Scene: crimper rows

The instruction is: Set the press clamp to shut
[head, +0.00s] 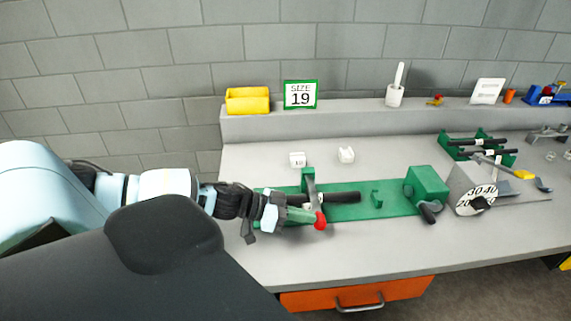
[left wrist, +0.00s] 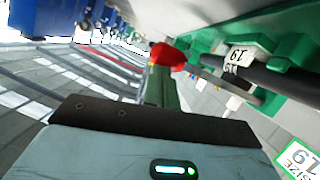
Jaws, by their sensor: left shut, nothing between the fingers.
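The press clamp is on a long green base plate (head: 385,203) on the bench, with a green upright bracket (head: 308,180). A dark rod (head: 335,197) lies across the bracket. A green lever (head: 298,215) with a red knob (head: 320,221) lies low, at the plate's left front. My left gripper (head: 275,213) is shut and empty, right beside the lever; I cannot tell if they touch. In the left wrist view the red knob (left wrist: 168,57) and green lever (left wrist: 161,88) show just beyond the gripper's dark edge. My right gripper is not in view.
A green block with a dark handle (head: 426,187) and a grey dial unit (head: 475,195) stand to the right. Two small white blocks (head: 297,159) (head: 346,155) sit behind the plate. A "SIZE 19" sign (head: 300,95) and yellow bin (head: 247,101) are on the back ledge.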

